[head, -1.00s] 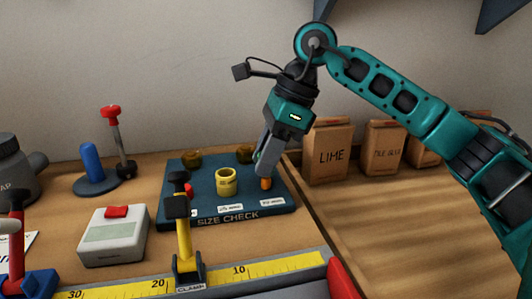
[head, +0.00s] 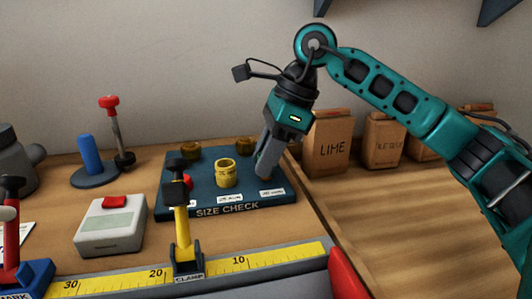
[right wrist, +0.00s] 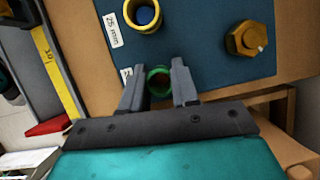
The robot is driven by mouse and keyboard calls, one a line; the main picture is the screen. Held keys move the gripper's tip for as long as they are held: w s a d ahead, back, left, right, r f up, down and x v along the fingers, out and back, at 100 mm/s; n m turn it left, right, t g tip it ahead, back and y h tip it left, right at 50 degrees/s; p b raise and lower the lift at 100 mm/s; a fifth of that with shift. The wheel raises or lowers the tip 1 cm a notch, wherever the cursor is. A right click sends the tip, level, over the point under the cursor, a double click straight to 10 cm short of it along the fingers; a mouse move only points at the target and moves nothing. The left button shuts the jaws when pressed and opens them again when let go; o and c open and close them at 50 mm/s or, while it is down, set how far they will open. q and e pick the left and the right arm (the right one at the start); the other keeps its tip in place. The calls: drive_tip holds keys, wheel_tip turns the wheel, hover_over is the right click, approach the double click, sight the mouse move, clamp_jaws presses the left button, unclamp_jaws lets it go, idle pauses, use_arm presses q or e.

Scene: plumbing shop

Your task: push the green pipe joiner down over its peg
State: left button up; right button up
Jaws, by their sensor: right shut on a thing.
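The green pipe joiner (right wrist: 159,82) is a short ring held between the two fingertips of my right gripper (right wrist: 159,88) in the right wrist view. In the head view my right gripper (head: 266,172) reaches down at the right side of the dark blue size check board (head: 205,198). The fingers hide the joiner there. The peg is hidden too, so I cannot tell how far the joiner sits over it. A yellow joiner (head: 225,173) stands on the board to the left, around a blue peg (right wrist: 144,15) in the right wrist view. My left gripper is not in view.
A yellow-handled clamp (head: 182,230) stands in front of the board on a yellow ruler (head: 240,264). Paper bags (head: 328,147) stand at the right.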

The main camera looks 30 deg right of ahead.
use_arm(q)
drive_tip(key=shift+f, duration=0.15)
use_arm(e)
drive_tip(key=shift+f, duration=0.2)
drive_tip(key=o, duration=1.1)
drive_tip(key=shift+r, duration=0.25)
drive_tip(key=p+v, duration=0.1)
drive_tip(key=v, duration=0.4)
drive_tip(key=shift+r+p, duration=0.2)
drive_tip(key=shift+p, duration=0.2)
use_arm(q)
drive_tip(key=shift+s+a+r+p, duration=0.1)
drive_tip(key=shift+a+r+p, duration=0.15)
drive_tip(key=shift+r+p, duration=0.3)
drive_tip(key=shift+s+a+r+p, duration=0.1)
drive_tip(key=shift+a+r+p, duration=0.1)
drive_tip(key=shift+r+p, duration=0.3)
use_arm(e)
drive_tip(key=v, duration=0.7)
drive_tip(key=shift+d, duration=0.15)
